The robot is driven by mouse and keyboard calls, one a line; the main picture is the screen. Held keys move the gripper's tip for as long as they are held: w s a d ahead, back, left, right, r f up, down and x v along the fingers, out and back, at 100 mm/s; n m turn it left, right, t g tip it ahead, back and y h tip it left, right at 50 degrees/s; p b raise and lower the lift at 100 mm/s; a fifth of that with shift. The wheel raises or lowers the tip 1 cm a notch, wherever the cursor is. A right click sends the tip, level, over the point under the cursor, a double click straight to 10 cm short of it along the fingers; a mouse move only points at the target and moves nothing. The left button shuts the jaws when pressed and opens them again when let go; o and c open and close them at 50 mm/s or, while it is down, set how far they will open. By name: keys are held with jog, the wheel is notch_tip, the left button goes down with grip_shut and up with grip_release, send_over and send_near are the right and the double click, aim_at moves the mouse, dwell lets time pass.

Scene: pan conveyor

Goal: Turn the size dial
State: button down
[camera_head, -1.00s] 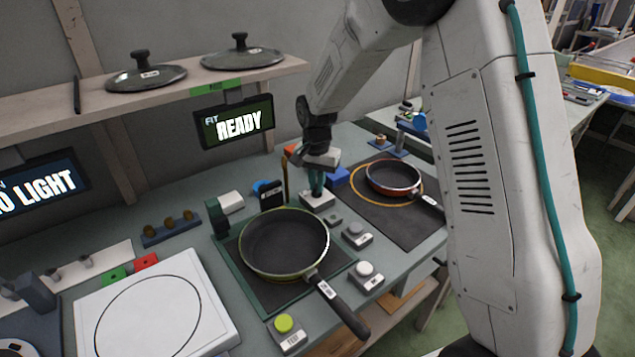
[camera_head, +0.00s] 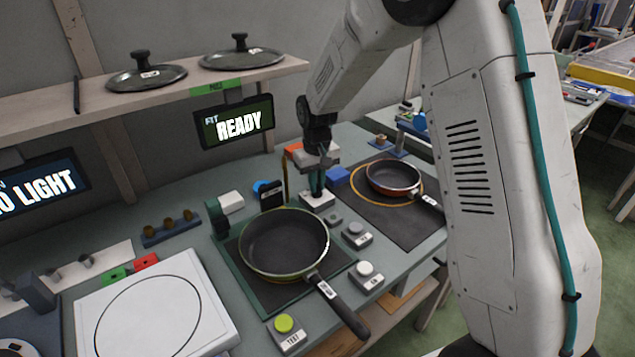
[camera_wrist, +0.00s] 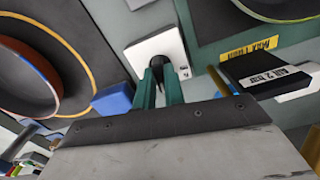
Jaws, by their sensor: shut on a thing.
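The size dial (camera_wrist: 157,62) is a dark knob on a white square base (camera_wrist: 150,46). The base also shows in the head view (camera_head: 318,203), between the large pan and the small pan. My gripper (camera_wrist: 160,84) points down at it with green fingers, one on each side of the knob, and is shut on it. In the head view my gripper (camera_head: 317,190) hides the knob itself. Which way the dial points cannot be made out.
A large pan (camera_head: 283,243) sits on a dark mat, its handle toward the front. A small red-rimmed pan (camera_head: 393,177) sits on a dark mat to the right. Grey button boxes (camera_head: 357,237) and a blue block (camera_head: 338,175) stand close by. A screen (camera_head: 236,123) reads READY.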

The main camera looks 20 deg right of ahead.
jog(key=shift+n, duration=0.8)
jog(key=c, duration=1.5)
grip_release()
notch_tip(320, 180, up, 8)
jog(key=shift+f, duration=0.1)
